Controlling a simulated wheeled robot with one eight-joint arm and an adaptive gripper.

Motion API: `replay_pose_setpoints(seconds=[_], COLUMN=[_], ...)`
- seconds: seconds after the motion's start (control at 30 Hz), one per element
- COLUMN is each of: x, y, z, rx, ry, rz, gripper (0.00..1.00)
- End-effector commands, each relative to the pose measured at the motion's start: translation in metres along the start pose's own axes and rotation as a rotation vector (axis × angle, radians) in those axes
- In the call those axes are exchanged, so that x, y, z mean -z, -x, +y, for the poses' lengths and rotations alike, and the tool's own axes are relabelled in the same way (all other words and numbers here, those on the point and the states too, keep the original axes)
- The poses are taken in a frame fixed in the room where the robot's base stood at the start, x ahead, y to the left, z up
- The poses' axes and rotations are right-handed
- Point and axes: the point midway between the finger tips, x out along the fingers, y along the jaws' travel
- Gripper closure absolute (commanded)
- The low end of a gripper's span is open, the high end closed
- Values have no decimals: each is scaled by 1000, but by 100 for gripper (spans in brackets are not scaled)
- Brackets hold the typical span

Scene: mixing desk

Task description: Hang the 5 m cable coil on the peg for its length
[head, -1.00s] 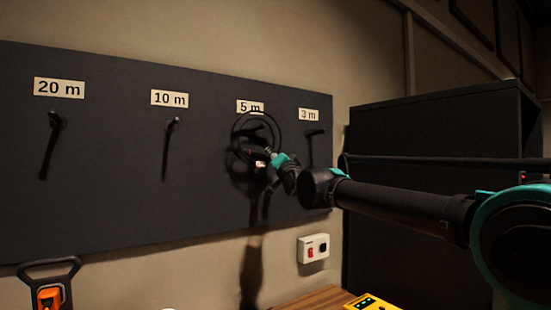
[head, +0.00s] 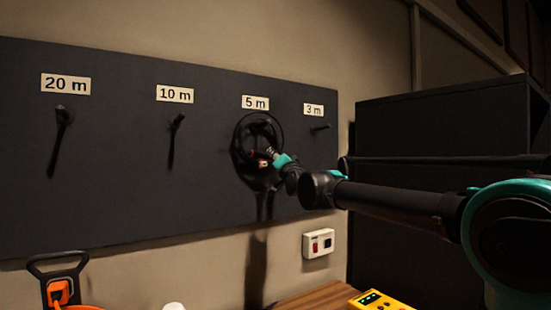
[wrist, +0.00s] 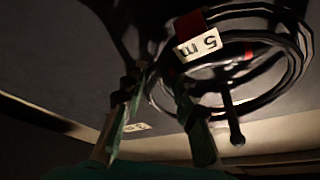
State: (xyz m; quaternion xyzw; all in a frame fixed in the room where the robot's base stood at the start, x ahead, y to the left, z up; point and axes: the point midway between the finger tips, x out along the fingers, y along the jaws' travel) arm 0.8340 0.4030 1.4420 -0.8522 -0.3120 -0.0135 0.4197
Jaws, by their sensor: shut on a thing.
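The black cable coil (head: 238,135) is upright against the dark board, just below the "5 m" label (head: 255,103). My gripper (head: 270,162) is shut on the coil at its lower side. In the wrist view, the coil (wrist: 300,75) is a ring of several loops, with a white "5 m" tag (wrist: 198,47) upside down before it. My gripper's fingers (wrist: 157,88) are at the ring's left side. A dark peg with a round end (wrist: 237,138) crosses the ring's lower edge and seems to pass through it. How far the coil sits along the peg is unclear.
Bare pegs stand under the "20 m" (head: 62,116), "10 m" (head: 176,122) and "3 m" (head: 320,127) labels. A white switch box (head: 318,243) is on the wall below. A yellow device (head: 375,302) and an orange-and-black cable holder (head: 58,285) are lower down.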

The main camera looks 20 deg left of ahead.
Motion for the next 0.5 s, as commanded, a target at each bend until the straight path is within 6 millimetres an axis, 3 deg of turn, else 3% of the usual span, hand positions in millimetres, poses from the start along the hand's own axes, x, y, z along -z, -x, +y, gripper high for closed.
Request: replay_pose_setpoints(seconds=[0.27, 0.3, 0.5], x=[0, 0, 0], y=[0, 0, 0], z=[0, 0, 0], rx=[1, 1, 0], ry=[-1, 0, 0], rz=[1, 1, 1], gripper=[100, 69, 48])
